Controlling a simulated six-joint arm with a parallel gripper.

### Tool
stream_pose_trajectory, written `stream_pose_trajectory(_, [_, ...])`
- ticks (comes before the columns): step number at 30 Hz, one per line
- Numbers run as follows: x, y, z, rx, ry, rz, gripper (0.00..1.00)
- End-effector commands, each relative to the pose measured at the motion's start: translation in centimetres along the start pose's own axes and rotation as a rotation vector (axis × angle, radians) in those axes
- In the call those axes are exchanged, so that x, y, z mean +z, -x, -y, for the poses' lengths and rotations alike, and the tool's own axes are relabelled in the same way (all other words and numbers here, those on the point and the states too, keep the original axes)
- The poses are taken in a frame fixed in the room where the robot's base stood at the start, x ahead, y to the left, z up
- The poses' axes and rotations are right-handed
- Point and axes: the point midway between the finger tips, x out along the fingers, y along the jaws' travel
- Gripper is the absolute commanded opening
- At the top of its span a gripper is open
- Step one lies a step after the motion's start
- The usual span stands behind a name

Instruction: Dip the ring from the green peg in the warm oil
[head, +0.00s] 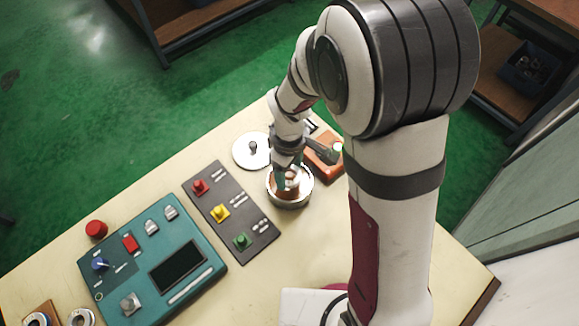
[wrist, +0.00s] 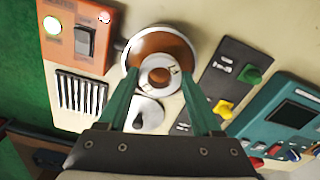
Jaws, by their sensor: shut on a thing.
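A round metal pot (head: 290,200) of brown oil stands on the table, and it also shows in the wrist view (wrist: 135,50). My gripper (wrist: 160,76) is over the pot, its two green fingers shut on the pale metal ring (wrist: 160,62). The ring lies flat within the pot's outline; I cannot tell whether it touches the oil. The green peg (head: 241,240) on the dark peg board (head: 222,192) shows no ring on it. The red peg (head: 200,187) and yellow peg (head: 219,212) also look bare.
A round lid with a knob (head: 244,158) lies beside the pot. An orange heater box (wrist: 62,55) with a switch and a lit lamp is close by. A teal control panel (head: 135,270) and a red button (head: 96,229) stand farther left, with more rings (head: 82,318) at the corner.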

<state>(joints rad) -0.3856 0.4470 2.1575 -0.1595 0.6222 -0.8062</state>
Motion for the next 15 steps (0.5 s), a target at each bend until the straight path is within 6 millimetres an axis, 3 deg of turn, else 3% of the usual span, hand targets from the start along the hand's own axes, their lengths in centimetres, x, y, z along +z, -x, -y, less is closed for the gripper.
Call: stream_pose_trajectory(15, [0.04,-0.58,0.0,-0.001,0.0,0.001,0.0])
